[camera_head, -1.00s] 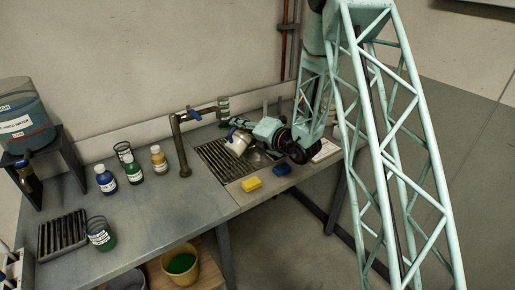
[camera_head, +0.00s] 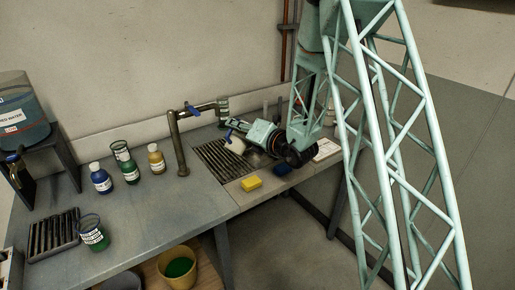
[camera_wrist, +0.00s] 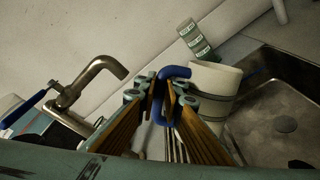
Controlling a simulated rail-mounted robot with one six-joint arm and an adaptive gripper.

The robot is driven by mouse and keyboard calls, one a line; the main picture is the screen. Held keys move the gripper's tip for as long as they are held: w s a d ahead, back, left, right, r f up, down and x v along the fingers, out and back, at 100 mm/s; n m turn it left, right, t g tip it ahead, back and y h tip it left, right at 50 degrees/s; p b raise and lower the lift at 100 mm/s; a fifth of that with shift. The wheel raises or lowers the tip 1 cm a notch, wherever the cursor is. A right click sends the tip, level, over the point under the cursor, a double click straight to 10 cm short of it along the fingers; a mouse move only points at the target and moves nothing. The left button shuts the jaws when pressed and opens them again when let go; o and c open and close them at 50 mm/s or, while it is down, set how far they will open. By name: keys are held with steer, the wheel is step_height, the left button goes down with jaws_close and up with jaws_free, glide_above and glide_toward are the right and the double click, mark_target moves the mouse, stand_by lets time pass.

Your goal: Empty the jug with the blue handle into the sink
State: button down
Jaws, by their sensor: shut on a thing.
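The jug is pale, with a blue handle (camera_wrist: 170,95). My gripper (camera_wrist: 160,88) is shut on this handle, and the pale jug body (camera_wrist: 216,78) hangs to the right of the fingers. The sink (camera_wrist: 262,118) shows in the wrist view as a grey metal basin with a round drain, to the right of and below the jug. I cannot see liquid in or leaving the jug.
A tap (camera_head: 180,140) stands left of the ribbed drainer (camera_head: 214,160). A yellow sponge (camera_head: 251,183) and a blue one (camera_head: 283,168) lie along the front edge. Bottles (camera_head: 130,170) stand on the bench to the left. A yellow bucket (camera_head: 178,268) stands below.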

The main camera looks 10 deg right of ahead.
steer(key=shift+s+a+f+n+b, duration=0.35)
steer(key=shift+n+b, duration=0.35)
steer(key=shift+b, duration=0.8)
steer(key=s+a+f+n+t, duration=0.2)
steer(key=s+a+f+n, duration=0.2)
steer(key=a+f+n, duration=0.1)
steer(key=shift+s+a+f+n, duration=0.2)
steer(key=shift+a+n, duration=0.35)
steer(key=shift+n, duration=0.75)
step_height(320, 180, up, 5)
steer(key=shift+p, duration=1.1)
